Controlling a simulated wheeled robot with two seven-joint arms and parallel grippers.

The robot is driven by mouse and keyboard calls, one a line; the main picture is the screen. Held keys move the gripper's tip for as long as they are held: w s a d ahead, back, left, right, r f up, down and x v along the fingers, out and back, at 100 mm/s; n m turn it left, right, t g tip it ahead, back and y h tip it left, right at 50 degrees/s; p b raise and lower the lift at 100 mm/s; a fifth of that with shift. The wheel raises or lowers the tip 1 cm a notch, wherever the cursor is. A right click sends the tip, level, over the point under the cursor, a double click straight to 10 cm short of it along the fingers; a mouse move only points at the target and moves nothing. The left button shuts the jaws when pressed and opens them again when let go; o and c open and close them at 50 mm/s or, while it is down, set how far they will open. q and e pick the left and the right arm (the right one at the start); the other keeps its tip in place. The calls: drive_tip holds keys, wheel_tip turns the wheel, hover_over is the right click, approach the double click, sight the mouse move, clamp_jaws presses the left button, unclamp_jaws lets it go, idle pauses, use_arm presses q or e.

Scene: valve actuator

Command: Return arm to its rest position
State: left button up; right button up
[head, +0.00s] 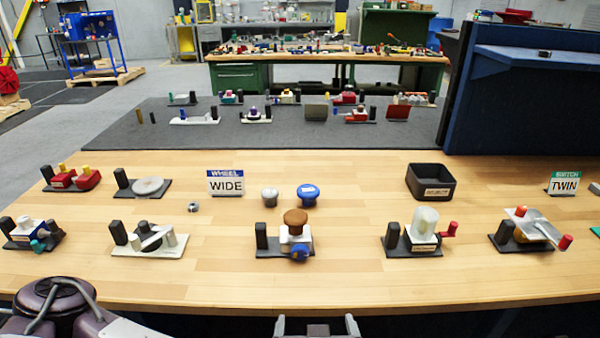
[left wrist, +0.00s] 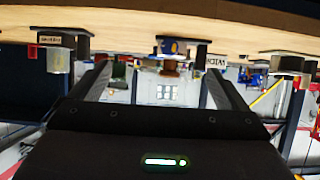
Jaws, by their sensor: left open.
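My left gripper (head: 317,325) shows at the bottom centre of the head view, in front of the table's near edge. Its two fingertips stand apart with nothing between them. The nearest device is the central valve actuator (head: 296,226), with a brown knob on top and a blue knob in front. It stands on the table beyond the gripper, clear of it. No right gripper shows.
The wooden table (head: 350,285) has a clear front strip. Other devices stand along it, including one with a pale cylinder (head: 424,222) and one with a metal plate (head: 535,226). A WIDE sign (head: 226,184), a blue knob (head: 308,193) and a black bin (head: 431,182) stand behind.

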use_arm(q)
drive_tip(key=s+d+r+m+g+h, duration=0.1)
drive_tip(key=s+d+r+g+h, duration=0.15)
drive_tip(key=s+d, duration=0.25)
drive_tip(key=w+a+f+g, duration=0.2)
drive_tip(key=a+f+g, duration=0.2)
drive_tip(key=a, duration=0.8)
drive_tip(key=s+a+f+m+g+y, duration=0.1)
drive_tip(key=s+a+f, duration=0.2)
drive_tip(key=a+f, duration=0.35)
drive_tip(key=s+a+f+g+y, duration=0.1)
drive_tip(key=s+a+f+g, duration=0.15)
drive_tip(key=a, duration=0.65)
wheel_tip(320, 180, down, 29)
drive_tip(key=s, duration=0.2)
drive_tip(key=s+a+f+g, duration=0.1)
drive_tip(key=s+a+f, duration=0.2)
drive_tip(key=s+f, duration=1.6)
drive_tip(key=shift+s+g, duration=0.3)
drive_tip(key=shift+s, duration=0.2)
